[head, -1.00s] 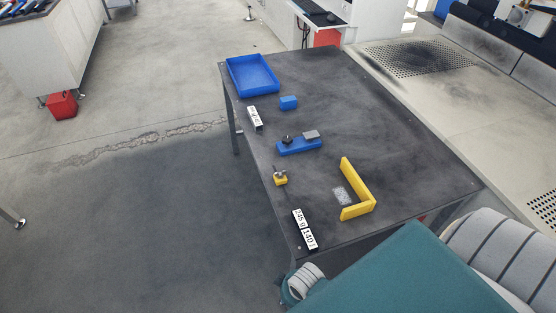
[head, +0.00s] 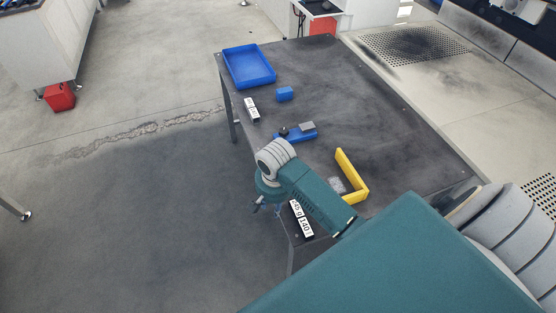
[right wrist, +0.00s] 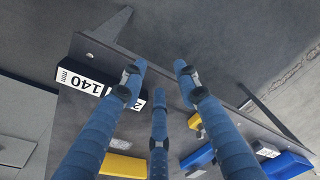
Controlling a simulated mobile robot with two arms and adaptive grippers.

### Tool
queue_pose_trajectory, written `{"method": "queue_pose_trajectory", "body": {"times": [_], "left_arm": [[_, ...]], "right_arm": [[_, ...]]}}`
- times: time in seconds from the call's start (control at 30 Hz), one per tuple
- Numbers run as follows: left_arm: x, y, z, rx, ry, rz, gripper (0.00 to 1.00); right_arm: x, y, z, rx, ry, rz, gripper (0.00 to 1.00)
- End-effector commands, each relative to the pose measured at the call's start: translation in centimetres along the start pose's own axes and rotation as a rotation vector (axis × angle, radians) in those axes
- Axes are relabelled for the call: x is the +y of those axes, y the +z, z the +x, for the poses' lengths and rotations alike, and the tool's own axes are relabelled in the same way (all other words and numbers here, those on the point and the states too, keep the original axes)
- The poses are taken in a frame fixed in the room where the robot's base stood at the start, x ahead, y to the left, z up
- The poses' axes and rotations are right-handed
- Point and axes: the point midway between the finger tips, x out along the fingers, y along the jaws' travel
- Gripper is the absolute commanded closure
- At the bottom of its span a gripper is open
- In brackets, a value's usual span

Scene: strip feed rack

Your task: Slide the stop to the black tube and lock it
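My right gripper (head: 257,205) hangs past the table's left edge in the head view. In the right wrist view its blue fingers (right wrist: 157,82) are spread, with nothing between them. A small yellow block with a metal knob (right wrist: 195,122) shows beyond the fingers there; my right arm hides it in the head view. A blue bar (head: 296,135) with a black knob (head: 284,130) and a grey block (head: 307,127) lies mid-table. I cannot make out a black tube for certain. My left gripper is not in view.
A black-and-white label block reading 140 (right wrist: 83,80) lies at the near table end. A yellow angle piece (head: 349,176) stands beside it. A blue tray (head: 232,73), a blue block (head: 285,94) and another label block (head: 251,109) are farther back. The table's right side is clear.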

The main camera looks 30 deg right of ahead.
Motion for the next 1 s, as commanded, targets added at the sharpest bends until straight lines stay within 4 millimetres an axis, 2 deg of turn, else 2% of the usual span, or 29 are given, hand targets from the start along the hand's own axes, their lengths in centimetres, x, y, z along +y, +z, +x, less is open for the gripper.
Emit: {"method": "queue_pose_trajectory", "body": {"times": [0.03,0.17,0.2,0.3,0.43,0.53,0.67,0.77,1.0], "left_arm": [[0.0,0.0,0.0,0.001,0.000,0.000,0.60],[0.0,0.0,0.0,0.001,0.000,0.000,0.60],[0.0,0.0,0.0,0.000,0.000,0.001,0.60],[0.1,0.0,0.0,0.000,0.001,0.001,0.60],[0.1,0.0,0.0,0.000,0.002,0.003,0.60],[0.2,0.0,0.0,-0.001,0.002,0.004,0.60],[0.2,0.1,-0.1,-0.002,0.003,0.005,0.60],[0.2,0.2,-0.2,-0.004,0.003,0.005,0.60],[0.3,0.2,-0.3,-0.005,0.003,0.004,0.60]], "right_arm": [[-0.5,-2.1,-0.3,0.001,0.011,0.074,0.69],[-1.2,-7.5,-1.4,-0.015,0.046,0.337,0.69],[-1.4,-9.3,-2.0,-0.020,0.058,0.435,0.69],[-1.7,-13.4,-4.0,-0.038,0.081,0.675,0.69],[-1.7,-16.8,-6.3,-0.059,0.100,0.909,0.69],[-1.7,-18.1,-7.4,-0.073,0.108,1.014,0.69],[-1.6,-18.6,-7.4,-0.080,0.116,1.067,0.69],[-1.5,-18.4,-6.3,-0.081,0.117,1.071,0.69],[-1.2,-17.8,-1.7,-0.082,0.118,1.069,0.69]]}}
